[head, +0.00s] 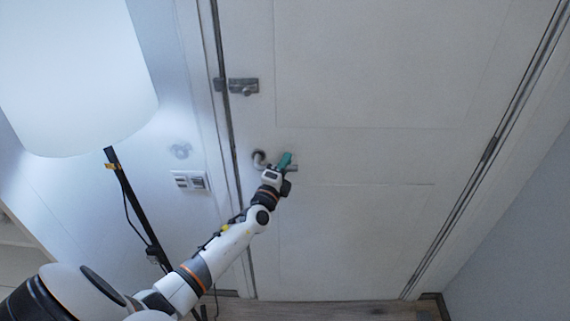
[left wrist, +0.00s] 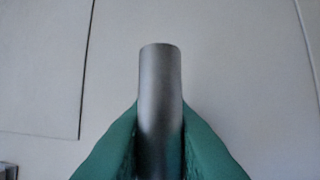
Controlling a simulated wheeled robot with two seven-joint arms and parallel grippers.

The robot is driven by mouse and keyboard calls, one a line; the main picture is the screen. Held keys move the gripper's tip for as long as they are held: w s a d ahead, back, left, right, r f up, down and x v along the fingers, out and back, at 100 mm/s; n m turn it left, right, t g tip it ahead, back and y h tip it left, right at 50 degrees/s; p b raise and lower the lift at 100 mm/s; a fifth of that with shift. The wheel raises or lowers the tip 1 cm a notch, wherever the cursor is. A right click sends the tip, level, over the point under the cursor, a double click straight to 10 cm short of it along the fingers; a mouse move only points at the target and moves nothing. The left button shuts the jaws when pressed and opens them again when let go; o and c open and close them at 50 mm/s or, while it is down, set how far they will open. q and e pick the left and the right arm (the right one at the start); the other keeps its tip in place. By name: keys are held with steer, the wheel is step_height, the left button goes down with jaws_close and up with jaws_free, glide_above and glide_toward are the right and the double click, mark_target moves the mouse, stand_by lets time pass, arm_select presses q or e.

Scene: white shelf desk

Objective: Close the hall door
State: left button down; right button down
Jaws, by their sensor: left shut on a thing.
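The hall door (head: 350,90) is white and panelled and fills the middle of the head view. It looks flush or nearly flush with its frame; I cannot tell whether it is latched. A metal door handle (head: 259,157) sits near its left edge, and the handle's grey bar (left wrist: 160,95) stands upright in the left wrist view. My left gripper (head: 285,161) is at the handle, its green fingers on both sides of the bar and shut on it. The fingers hide part of the handle. My right gripper is not in view.
A metal latch (head: 242,86) is on the door edge above the handle. A large white lampshade (head: 75,75) on a thin black stand (head: 128,190) is close on the left, beside my arm. Wall switches (head: 189,181) are left of the door. A grey wall (head: 510,235) bounds the right.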

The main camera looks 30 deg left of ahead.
arm_select(q)
steer(key=shift+f, duration=0.15)
steer(key=shift+s+a+f+m+g+h+p, duration=0.2)
steer(key=shift+f+m+g+p, duration=0.3)
steer(key=shift+f+m+p, duration=0.55)
steer(key=shift+s+a+f+m+g+h+p, duration=0.1)
steer(key=shift+a+f+m+g+p, duration=0.3)
steer(key=shift+m, duration=1)
steer(key=shift+s+a+f+m+g+h+p, duration=0.15)
steer(key=shift+f+m+g+p, duration=0.45)
steer(key=shift+f+m+p, duration=0.5)
steer(key=shift+d+r, duration=0.1)
steer(key=shift+r, duration=0.1)
